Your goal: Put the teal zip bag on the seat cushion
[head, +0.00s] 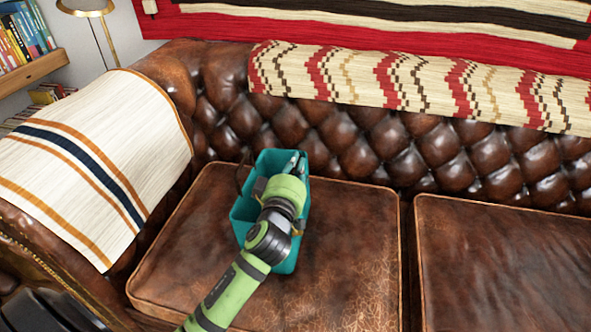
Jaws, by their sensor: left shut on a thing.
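The teal zip bag (285,263) is an open-topped, box-like shape over the left seat cushion (355,245) of a brown leather sofa, near the backrest. My left gripper (292,165) reaches in from the lower left and is shut on the bag near its back edge. My wrist and arm hide the middle of the bag. I cannot tell whether the bag's underside touches the cushion or is just above it. My right gripper is not in view.
The tufted backrest (365,140) rises behind the bag. A striped cream blanket (85,165) covers the left armrest, and a patterned one (420,85) lies along the backrest top. The right cushion (505,265) is bare. A bookshelf (30,75) stands at the upper left.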

